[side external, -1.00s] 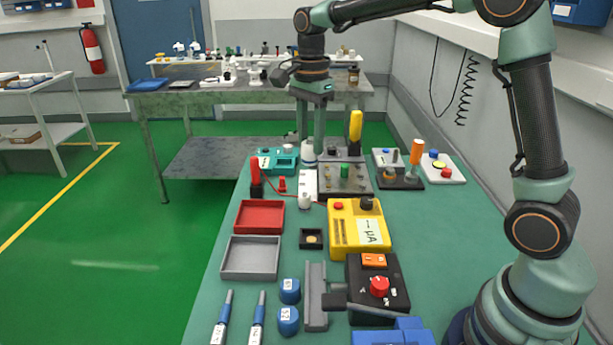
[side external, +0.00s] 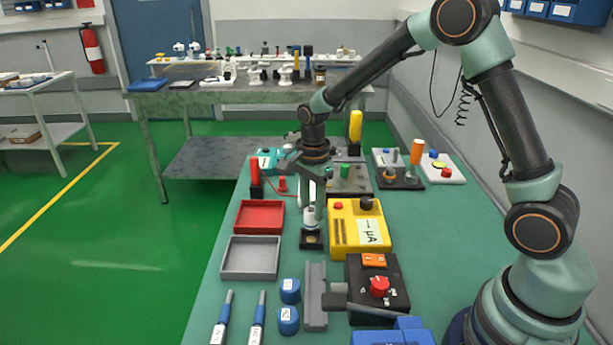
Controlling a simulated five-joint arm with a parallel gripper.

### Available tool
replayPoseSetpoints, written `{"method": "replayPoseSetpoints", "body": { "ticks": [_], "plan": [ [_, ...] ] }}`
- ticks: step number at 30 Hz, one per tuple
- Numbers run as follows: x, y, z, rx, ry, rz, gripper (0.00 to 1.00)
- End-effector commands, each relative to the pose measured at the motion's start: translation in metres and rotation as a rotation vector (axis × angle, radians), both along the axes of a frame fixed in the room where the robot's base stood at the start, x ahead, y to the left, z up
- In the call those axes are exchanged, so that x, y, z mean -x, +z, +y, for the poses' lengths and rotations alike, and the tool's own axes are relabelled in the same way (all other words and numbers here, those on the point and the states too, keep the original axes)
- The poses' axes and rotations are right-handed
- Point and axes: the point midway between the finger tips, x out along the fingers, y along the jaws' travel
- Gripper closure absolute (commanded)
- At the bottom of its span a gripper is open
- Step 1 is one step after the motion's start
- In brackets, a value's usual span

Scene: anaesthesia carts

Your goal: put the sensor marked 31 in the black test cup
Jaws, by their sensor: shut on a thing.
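My gripper (side external: 312,202) points down over the middle of the bench, shut on a small white sensor (side external: 311,219). No number is readable on it, and the fingers hide its upper part. The black test cup (side external: 304,244) is a small square block with a gold-coloured spot inside, left of the yellow meter. The sensor's lower end shows at the cup's far edge. I cannot tell whether it is just above the cup, behind it or touching it; the gold spot still shows in front.
The yellow meter (side external: 343,240) stands close on the right. A red tray (side external: 240,217) and a grey tray (side external: 229,271) lie on the left. Two blue labelled cylinders (side external: 290,291) and a grey bar (side external: 315,310) are nearer. A red upright handle (side external: 255,170) stands farther back.

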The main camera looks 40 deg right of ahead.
Motion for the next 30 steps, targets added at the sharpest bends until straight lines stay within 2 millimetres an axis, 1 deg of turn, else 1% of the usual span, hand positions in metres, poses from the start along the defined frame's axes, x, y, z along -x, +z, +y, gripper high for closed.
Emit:
{"method": "replayPoseSetpoints", "body": {
  "ticks": [6, 9, 22, 23, 24, 25, 30],
  "plan": [
    [0.001, -0.03, 0.0, 0.0, 0.0, 0.006, 1.0],
    [0.001, -0.04, 0.0, 0.0, 0.0, 0.003, 1.0],
    [0.0, -0.045, 0.0, 0.0, 0.0, 0.001, 1.0],
    [0.0, -0.045, 0.0, 0.0, 0.0, 0.0, 0.56],
    [0.0, -0.045, 0.0, 0.0, 0.0, 0.0, 0.41],
    [0.0, -0.045, 0.0, 0.0, 0.0, 0.0, 0.3],
    [0.0, -0.045, 0.0, 0.0, 0.0, 0.001, 0.3]
  ]
}}
